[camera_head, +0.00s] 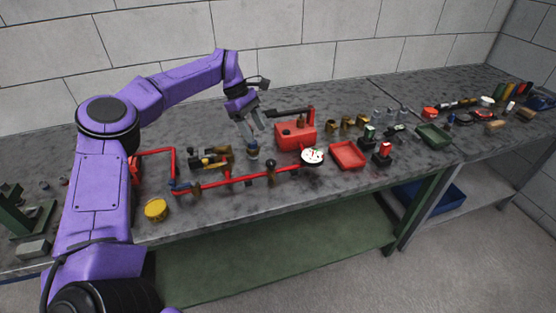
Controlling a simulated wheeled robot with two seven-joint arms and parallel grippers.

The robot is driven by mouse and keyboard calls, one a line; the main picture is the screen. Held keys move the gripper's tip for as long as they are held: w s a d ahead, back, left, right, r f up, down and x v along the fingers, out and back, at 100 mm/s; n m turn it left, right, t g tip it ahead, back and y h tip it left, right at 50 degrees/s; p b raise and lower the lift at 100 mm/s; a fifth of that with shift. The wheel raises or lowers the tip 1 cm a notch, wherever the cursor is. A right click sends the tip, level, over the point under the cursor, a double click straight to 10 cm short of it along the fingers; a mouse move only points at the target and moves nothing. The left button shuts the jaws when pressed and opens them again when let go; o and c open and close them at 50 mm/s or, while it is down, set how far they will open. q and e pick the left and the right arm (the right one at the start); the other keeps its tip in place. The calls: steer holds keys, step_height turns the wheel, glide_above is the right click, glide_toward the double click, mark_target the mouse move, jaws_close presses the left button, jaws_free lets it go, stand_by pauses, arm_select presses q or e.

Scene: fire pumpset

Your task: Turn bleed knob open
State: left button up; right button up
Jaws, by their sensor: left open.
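My left gripper (252,135) hangs over the bench behind the red pipe run (228,180), with its fingers open and pointing down. A small dark knob-like part with a brassy base (253,151) stands just below the fingertips. I cannot tell whether the fingers touch it or whether it is the bleed knob. Another dark knob (270,163) sits on the red pipe, to the right and nearer. A white round gauge (312,156) is at the pipe's right end. My right gripper is not in view.
A red pump tank (297,136) with a raised handle stands right of my gripper. Brass fittings (212,157) lie to the left, and a yellow round part (155,209) sits near the front edge. A red tray (347,155) and a green tray (433,136) are farther right.

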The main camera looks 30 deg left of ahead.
mark_target(270, 161)
arm_select(q)
steer(key=p+x, duration=0.3)
steer(key=x, duration=0.7)
steer(key=shift+w+d, duration=0.2)
steer(key=shift+s+d+f, duration=0.1)
steer(key=shift+s+f, duration=0.05)
steer(key=shift+f, duration=0.25)
steer(key=c, duration=1)
